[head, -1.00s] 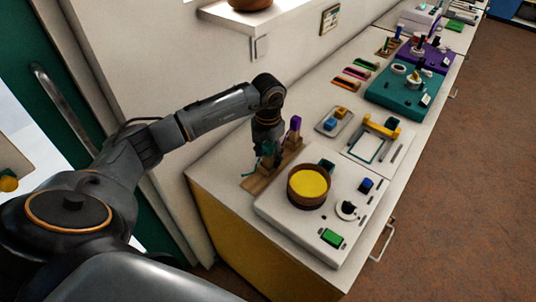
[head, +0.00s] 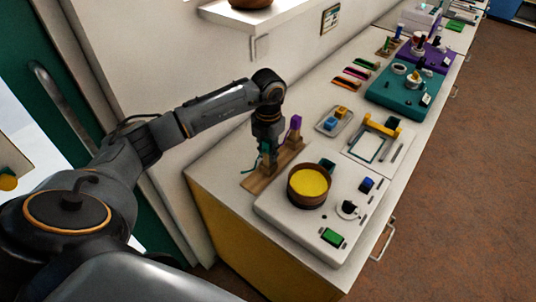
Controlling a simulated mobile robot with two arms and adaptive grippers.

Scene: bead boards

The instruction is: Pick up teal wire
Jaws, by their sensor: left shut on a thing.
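My left gripper (head: 268,158) points down over a wooden stand (head: 262,183) at the near left corner of the counter. It is shut on the teal wire (head: 263,147), a small teal piece showing at the fingers' left side. Much of the wire is hidden by the fingers, and I cannot tell whether it is clear of the stand. A purple piece (head: 296,122) stands upright on the stand, just right of the gripper. My right gripper is not in view.
A white board (head: 285,217) with a round yellow bowl (head: 309,185) lies right of the stand. A grey tray (head: 347,118) with small blocks and a frame with a yellow bar (head: 383,125) lie farther back. The wall is close on the left.

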